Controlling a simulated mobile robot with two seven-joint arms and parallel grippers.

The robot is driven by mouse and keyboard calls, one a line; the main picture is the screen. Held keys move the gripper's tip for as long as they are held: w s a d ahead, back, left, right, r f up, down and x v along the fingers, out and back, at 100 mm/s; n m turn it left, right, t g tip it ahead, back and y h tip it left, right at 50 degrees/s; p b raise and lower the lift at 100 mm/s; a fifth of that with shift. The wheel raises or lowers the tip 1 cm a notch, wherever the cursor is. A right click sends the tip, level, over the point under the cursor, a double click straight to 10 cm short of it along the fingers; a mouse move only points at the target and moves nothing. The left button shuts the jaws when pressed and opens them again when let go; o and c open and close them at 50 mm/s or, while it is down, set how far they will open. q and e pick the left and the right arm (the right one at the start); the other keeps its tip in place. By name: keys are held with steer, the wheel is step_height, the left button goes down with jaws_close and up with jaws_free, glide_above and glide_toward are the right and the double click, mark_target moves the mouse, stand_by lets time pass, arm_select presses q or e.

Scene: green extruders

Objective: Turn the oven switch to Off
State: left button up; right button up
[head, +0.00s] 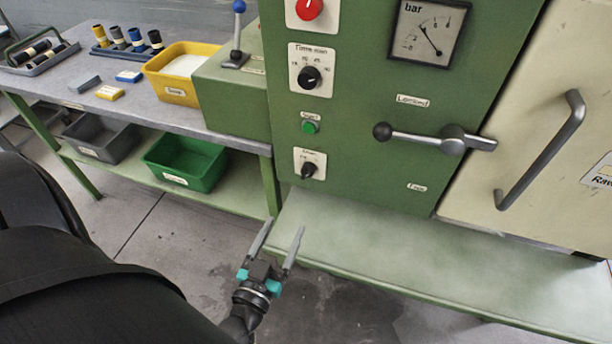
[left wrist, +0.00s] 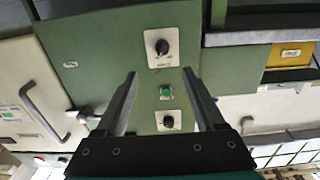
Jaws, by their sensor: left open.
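The oven switch (head: 309,170) is a black knob on a small white plate, low on the green panel, below the green button. Its marks are too small to read and its pointer's direction is unclear. The left wrist view is upside down and shows this knob (left wrist: 161,46) above the green button, beyond my fingertips. My left gripper (head: 278,232) is open and empty. It is below and in front of the switch, apart from it, by the green ledge's left front edge. My right gripper does not show.
The timer knob (head: 309,77) and green button (head: 310,127) sit above the switch. A lever with a black ball (head: 412,135) sticks out to its right. The green ledge (head: 420,245) below is bare. A workbench with a yellow bin (head: 178,94) stands left.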

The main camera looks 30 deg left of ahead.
arm_select(q)
glide_toward(305, 178)
steer(key=b+x, duration=0.2)
steer(key=x, duration=0.7)
steer(key=shift+w+a+b, duration=0.1)
steer(key=shift+w+b, duration=0.3)
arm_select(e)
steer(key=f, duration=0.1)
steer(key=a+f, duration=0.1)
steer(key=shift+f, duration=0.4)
arm_select(q)
jaws_close()
